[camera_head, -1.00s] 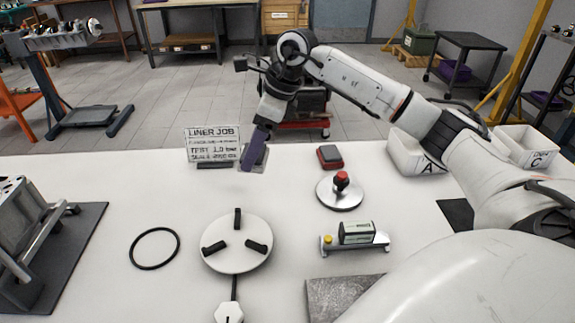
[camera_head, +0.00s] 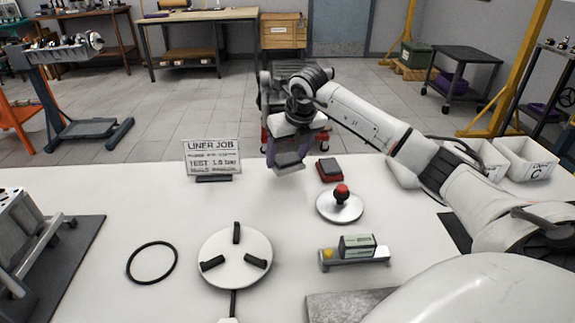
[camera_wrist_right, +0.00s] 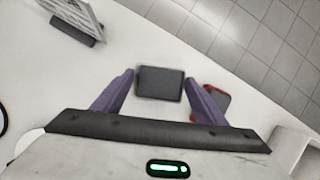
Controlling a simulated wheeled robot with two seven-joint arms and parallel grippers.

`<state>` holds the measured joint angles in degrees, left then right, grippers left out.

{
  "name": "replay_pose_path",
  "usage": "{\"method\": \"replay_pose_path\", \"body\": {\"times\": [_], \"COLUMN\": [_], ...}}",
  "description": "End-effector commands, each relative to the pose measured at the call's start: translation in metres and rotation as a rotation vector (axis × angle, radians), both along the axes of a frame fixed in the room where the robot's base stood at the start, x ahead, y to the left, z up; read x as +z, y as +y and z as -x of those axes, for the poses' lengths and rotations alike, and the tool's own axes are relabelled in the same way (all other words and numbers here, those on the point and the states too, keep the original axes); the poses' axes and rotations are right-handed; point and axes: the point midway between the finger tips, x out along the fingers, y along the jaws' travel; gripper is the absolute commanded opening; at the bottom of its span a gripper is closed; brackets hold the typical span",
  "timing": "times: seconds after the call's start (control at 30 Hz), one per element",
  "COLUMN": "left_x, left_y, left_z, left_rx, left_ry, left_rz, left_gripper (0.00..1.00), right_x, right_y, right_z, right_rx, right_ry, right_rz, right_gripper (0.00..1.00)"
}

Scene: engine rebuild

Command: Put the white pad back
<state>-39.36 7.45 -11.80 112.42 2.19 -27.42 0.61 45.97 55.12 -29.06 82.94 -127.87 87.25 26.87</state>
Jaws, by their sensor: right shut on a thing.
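My right gripper (camera_head: 288,155) is shut on a dark grey rectangular pad (camera_head: 289,162), above the back of the white table. In the right wrist view the pad (camera_wrist_right: 160,84) sits between the two purple fingers. Its visible face looks dark grey; I cannot tell whether its other side is white. A red pad with a dark grey top (camera_head: 330,169) lies on the table just right of the held pad, and partly shows behind the right finger in the wrist view (camera_wrist_right: 218,97). My left gripper is not in view.
A LINER JOB sign (camera_head: 212,158) stands to the left. A round plate with a red-topped knob (camera_head: 340,207), a level-like gauge (camera_head: 356,250), a white disc with three black pads (camera_head: 235,270) and a black ring (camera_head: 151,263) lie nearer. White bins (camera_head: 525,160) stand at right.

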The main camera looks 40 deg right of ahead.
Motion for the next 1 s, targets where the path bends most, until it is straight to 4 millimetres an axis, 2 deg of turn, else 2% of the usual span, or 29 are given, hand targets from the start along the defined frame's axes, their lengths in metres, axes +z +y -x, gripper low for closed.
{"method": "replay_pose_path", "body": {"times": [0.2,0.57,0.6,0.67,1.0], "left_x": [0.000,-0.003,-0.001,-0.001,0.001], "left_y": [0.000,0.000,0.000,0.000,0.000], "left_z": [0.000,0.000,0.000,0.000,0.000], "left_rx": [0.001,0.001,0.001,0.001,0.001], "left_ry": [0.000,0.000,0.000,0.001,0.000], "left_rz": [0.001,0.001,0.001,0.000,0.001], "left_gripper": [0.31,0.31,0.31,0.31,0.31], "right_x": [-0.031,-0.036,-0.034,-0.034,-0.031], "right_y": [0.001,0.000,0.000,0.000,0.000], "right_z": [0.001,0.000,0.000,0.000,0.000], "right_rx": [0.002,0.002,0.002,0.002,0.002], "right_ry": [0.003,0.001,0.001,0.001,0.001], "right_rz": [0.000,0.000,0.000,0.000,0.000], "right_gripper": [0.45,0.45,0.72,0.82,0.84]}}
